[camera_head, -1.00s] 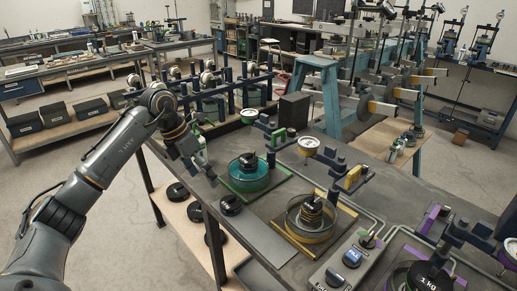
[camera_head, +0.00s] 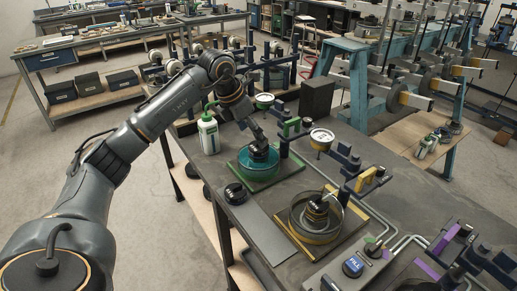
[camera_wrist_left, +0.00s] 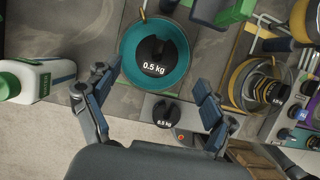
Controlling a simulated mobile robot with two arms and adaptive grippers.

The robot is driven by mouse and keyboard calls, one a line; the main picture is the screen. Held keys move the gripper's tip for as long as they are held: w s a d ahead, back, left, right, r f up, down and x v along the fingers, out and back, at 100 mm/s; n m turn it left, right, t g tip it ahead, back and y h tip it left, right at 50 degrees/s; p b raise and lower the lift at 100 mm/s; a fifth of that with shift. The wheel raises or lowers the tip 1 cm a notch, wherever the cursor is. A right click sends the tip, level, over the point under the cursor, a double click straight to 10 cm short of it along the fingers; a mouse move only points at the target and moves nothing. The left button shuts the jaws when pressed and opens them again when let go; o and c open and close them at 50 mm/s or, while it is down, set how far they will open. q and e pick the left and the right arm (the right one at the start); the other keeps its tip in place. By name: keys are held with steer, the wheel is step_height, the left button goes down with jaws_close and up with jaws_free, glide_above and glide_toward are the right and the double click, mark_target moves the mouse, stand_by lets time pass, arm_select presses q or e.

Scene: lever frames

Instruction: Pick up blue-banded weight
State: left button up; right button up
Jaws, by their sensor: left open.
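My left gripper (camera_head: 257,136) is open and empty, above the teal round dish (camera_head: 246,167) on its green base. In the left wrist view its two fingers (camera_wrist_left: 152,84) are spread wide. A black 0.5 kg weight (camera_wrist_left: 155,56) sits in the teal dish (camera_wrist_left: 128,52), just beyond the fingertips. A second black 0.5 kg weight (camera_wrist_left: 166,110) lies between the fingers in the picture, near the table edge; it also shows in the head view (camera_head: 235,193). I cannot make out a blue band on either weight. My right gripper is not in view.
A white bottle with a green top (camera_head: 208,134) stands left of the teal dish. A yellow-rimmed dish (camera_head: 297,222) holding stacked weights (camera_head: 317,209) stands to the right. Gauges and lever arms stand behind. A control box (camera_head: 345,266) sits in front.

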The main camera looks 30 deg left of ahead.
mark_target(256, 147)
arm_select(q)
steer(key=x, duration=0.1)
steer(key=p+x, duration=0.1)
steer(key=x, duration=0.2)
steer(key=shift+a+f+p, duration=0.1)
steer(key=shift+a+p, duration=0.1)
steer(key=shift+p, duration=0.1)
steer(key=shift+w+f, duration=0.25)
steer(key=shift+f, duration=0.25)
steer(key=shift+r, duration=0.1)
steer(key=c, duration=1.4)
steer(key=shift+r, duration=0.1)
steer(key=shift+c, duration=0.2)
